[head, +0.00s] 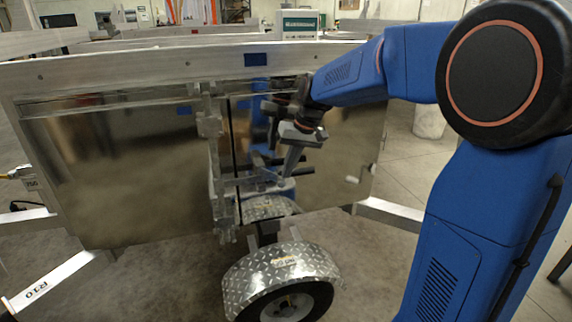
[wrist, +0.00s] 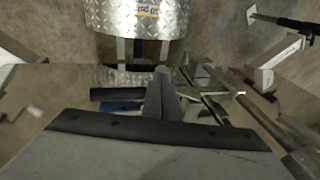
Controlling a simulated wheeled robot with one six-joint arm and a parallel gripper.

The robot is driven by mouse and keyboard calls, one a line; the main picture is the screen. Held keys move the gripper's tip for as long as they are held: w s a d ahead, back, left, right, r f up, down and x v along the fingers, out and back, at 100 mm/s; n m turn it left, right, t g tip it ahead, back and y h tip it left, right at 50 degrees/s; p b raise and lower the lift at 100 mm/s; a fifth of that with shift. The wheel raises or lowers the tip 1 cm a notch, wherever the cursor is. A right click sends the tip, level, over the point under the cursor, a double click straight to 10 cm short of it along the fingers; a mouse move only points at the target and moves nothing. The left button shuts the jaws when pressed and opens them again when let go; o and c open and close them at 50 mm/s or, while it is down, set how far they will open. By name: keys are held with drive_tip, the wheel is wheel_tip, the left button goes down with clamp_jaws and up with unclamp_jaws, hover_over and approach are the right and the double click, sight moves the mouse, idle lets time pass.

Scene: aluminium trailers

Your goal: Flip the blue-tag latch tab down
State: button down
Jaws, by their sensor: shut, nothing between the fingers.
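A blue tag (head: 256,59) is on the top rail of the aluminium trailer. Below and left of it, a vertical latch rod with brackets (head: 210,126) runs down the shiny panel. Horizontal latch bars (head: 236,182) stick out near its lower end. Which part is the latch tab I cannot tell. My gripper (head: 284,177) is shut and empty, pointing down in front of the panel, just right of these bars; contact cannot be made out. In the wrist view my gripper (wrist: 161,72) shows its fingers together, with the latch bars (wrist: 212,97) to their right.
A wheel with a diamond-plate fender (head: 283,268) stands below, in front of the panel. It also shows at the top of the wrist view (wrist: 135,18). The polished panel (head: 110,170) mirrors the surroundings.

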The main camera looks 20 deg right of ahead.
drive_tip(key=shift+f+y, duration=0.55)
drive_tip(key=shift+y, duration=0.25)
drive_tip(key=shift+d+r, duration=0.1)
drive_tip(key=shift+r, duration=0.15)
drive_tip(key=shift+r, duration=0.55)
